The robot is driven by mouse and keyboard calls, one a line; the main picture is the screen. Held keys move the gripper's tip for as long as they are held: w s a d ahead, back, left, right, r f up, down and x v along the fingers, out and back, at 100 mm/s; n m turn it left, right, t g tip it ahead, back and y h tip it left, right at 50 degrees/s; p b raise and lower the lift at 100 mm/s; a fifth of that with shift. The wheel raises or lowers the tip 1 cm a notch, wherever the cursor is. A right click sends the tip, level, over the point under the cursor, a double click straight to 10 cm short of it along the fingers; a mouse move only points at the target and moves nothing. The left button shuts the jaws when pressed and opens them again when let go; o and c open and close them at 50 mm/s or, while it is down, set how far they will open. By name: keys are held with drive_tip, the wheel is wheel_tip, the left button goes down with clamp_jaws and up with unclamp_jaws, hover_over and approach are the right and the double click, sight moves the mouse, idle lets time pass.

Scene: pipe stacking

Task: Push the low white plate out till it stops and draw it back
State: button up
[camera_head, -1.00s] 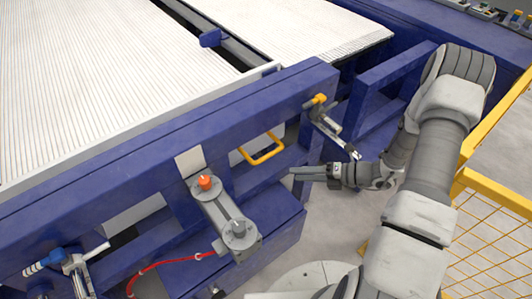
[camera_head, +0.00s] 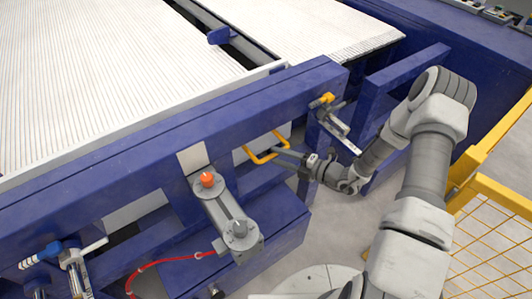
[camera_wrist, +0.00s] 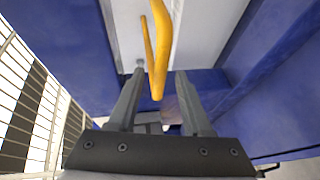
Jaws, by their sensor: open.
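The low white plate (camera_wrist: 208,30) sits in an opening of the blue frame, with a yellow bar handle (camera_wrist: 158,55) on its face. In the head view, the handle (camera_head: 266,153) sticks out below the blue beam, and a little of the plate (camera_head: 283,131) shows behind it. My gripper (camera_head: 278,158) is at the handle's right side. In the wrist view, my gripper (camera_wrist: 160,75) is open, and the handle lies between its two fingers in the picture. I see no clear contact. Most of the plate is hidden by the beam in the head view.
An orange-knobbed grey lever arm (camera_head: 225,215) stands left of my gripper. A yellow-tipped clamp (camera_head: 328,107) is mounted close above it. Blue beams (camera_head: 240,117) border the opening. A yellow mesh fence (camera_head: 495,235) stands at right. Grey floor is open below.

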drive_tip(key=shift+x, duration=2.65)
clamp_jaws()
